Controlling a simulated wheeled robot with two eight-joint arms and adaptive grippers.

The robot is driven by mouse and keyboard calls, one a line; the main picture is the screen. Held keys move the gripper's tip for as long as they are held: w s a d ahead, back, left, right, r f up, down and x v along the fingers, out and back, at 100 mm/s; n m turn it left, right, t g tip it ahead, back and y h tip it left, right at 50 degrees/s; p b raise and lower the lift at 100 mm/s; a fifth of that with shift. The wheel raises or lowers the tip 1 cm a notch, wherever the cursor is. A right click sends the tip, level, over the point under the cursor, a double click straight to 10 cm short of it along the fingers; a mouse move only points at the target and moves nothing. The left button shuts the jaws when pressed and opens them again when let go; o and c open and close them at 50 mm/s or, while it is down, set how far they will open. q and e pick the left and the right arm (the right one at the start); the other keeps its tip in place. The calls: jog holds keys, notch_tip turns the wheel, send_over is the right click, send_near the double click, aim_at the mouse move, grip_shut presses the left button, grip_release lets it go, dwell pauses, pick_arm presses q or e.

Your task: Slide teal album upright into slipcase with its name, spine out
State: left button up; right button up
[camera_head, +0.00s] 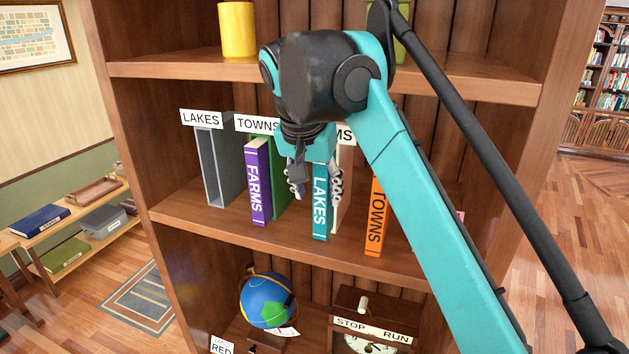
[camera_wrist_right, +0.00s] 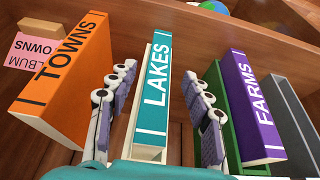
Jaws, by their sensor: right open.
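The teal album (camera_head: 320,203), spine lettered LAKES, stands upright on the middle shelf with its spine facing out. It also shows in the right wrist view (camera_wrist_right: 155,90). My right gripper (camera_head: 315,185) is open, with one finger on each side of the teal album; in the right wrist view (camera_wrist_right: 160,100) gaps show between fingers and album. The grey slipcase (camera_head: 208,168) under the LAKES sign (camera_head: 201,119) stands at the shelf's left end, its front open and empty. My left gripper is not in view.
The orange TOWNS album (camera_head: 376,217) stands to the right. A pink label (camera_wrist_right: 34,50) lies beyond it. The shelf above (camera_head: 180,72) overhangs.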

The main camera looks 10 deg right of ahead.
aim_at(320, 203)
jog(key=x, duration=0.3)
jog(key=shift+s+f, duration=0.1)
jog(key=shift+s, duration=0.15)
jog(key=shift+w+d+f, duration=0.15)
jog(key=shift+w+f, duration=0.2)
jog(key=shift+f, duration=0.05)
jog(key=shift+s, duration=0.15)
grip_shut()
